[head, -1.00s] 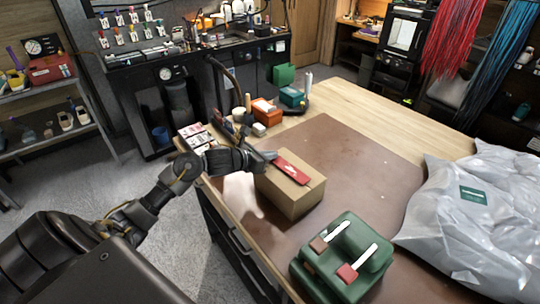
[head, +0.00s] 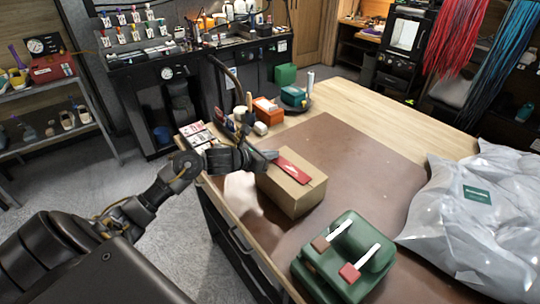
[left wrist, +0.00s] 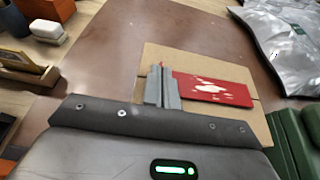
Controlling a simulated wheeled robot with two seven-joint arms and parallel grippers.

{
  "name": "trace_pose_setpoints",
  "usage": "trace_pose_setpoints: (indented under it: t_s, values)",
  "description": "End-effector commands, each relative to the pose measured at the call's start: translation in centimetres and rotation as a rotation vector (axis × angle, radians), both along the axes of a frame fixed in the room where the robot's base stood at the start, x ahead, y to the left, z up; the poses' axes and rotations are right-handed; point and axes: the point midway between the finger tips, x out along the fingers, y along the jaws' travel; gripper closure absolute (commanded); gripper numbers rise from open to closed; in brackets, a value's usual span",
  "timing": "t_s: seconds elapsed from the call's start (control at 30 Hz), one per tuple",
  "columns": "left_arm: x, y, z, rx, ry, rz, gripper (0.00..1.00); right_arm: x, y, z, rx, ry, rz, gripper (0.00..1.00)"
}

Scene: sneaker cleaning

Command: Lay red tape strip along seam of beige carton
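The beige carton (head: 290,196) stands on the brown mat, and its top also shows in the left wrist view (left wrist: 205,63). The red tape strip (head: 294,172) lies along the middle of the carton's top; it looks red with white patches in the left wrist view (left wrist: 225,95). My left gripper (head: 270,155) is at the strip's far-left end, over the carton's edge. In the left wrist view its fingers (left wrist: 163,86) are close together on the strip's end, which they hide. I cannot tell whether the strip's whole length touches the cardboard. My right gripper is not in view.
A green holder (head: 335,280) with two white-handled tools stands in front of the carton. A grey plastic bag (head: 470,235) fills the table's right side. Orange and green boxes (head: 266,110) stand at the back left. The brown mat (head: 365,160) is clear behind and right of the carton.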

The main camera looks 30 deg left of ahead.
Motion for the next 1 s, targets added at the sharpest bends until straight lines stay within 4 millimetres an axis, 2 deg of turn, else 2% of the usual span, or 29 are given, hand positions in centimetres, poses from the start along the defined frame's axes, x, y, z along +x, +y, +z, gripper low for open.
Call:
trace_pose_setpoints:
  t_s: [0.2, 0.4, 0.77, 1.0]
  values:
    - [0.0, 0.0, 0.1, 0.000, 0.000, 0.000, 1.00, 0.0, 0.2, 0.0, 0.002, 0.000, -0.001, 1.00]
    - [0.0, 0.0, 0.0, 0.000, 0.000, 0.000, 0.73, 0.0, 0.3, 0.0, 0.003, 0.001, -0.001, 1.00]
    - [-0.5, 0.2, 0.2, 0.002, -0.002, 0.000, 0.73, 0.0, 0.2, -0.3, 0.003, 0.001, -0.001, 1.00]
    - [-4.3, 1.5, 1.5, 0.007, 0.000, -0.001, 0.73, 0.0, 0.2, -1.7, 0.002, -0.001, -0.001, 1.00]
